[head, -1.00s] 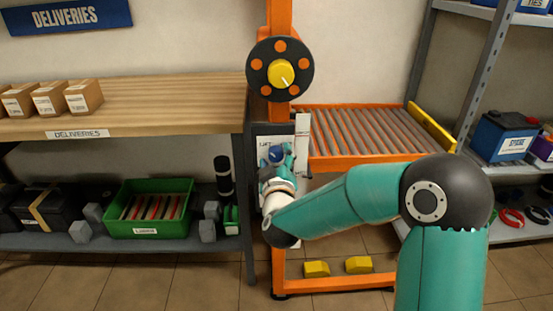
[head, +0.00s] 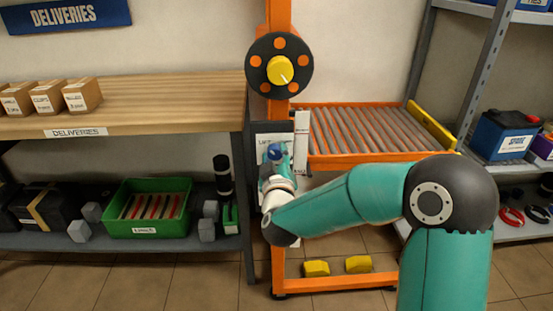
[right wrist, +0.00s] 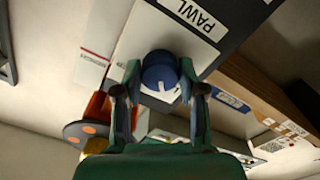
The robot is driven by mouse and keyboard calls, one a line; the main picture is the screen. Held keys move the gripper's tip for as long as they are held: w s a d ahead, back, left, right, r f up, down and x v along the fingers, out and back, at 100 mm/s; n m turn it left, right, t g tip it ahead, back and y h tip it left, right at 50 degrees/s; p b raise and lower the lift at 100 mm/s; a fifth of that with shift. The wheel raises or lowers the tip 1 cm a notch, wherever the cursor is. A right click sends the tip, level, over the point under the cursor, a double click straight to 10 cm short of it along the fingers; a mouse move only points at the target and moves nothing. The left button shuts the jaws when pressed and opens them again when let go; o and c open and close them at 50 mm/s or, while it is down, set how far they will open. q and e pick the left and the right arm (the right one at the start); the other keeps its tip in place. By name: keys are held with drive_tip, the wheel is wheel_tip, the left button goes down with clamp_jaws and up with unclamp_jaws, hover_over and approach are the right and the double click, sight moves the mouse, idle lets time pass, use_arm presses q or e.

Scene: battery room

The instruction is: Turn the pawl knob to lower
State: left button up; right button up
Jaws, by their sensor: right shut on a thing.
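The pawl knob (right wrist: 160,76) is round and blue with a white pointer mark. It sits on a grey-and-white panel beside a label reading PAWL (right wrist: 193,14) in the right wrist view. My right gripper (right wrist: 159,92) has a finger on each side of the knob and is shut on it. In the head view the blue knob (head: 275,151) shows small on the panel (head: 261,134) low on the orange post, partly covered by my right gripper (head: 275,163). My left gripper is not in view.
Above the panel is a black handwheel (head: 262,50) with orange spots and a yellow hub. A roller table (head: 345,158) stands to the right of the post, a wooden bench (head: 170,100) to the left. Yellow blocks (head: 316,268) lie on the lower frame.

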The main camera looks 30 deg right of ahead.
drive_tip(key=m+b, duration=0.3)
drive_tip(key=shift+f+m, duration=0.25)
drive_tip(key=shift+m, duration=0.15)
drive_tip(key=m+b, duration=0.3)
drive_tip(key=m, duration=0.1)
drive_tip(key=shift+m, duration=0.3)
drive_tip(key=m+b, duration=0.3)
drive_tip(key=m, duration=0.1)
drive_tip(key=shift+m, duration=0.3)
drive_tip(key=shift+m+b, duration=1.35)
drive_tip(key=shift+m, duration=0.55)
drive_tip(key=o, duration=1.1)
drive_tip(key=shift+o, duration=0.2)
drive_tip(key=shift+r, duration=0.15)
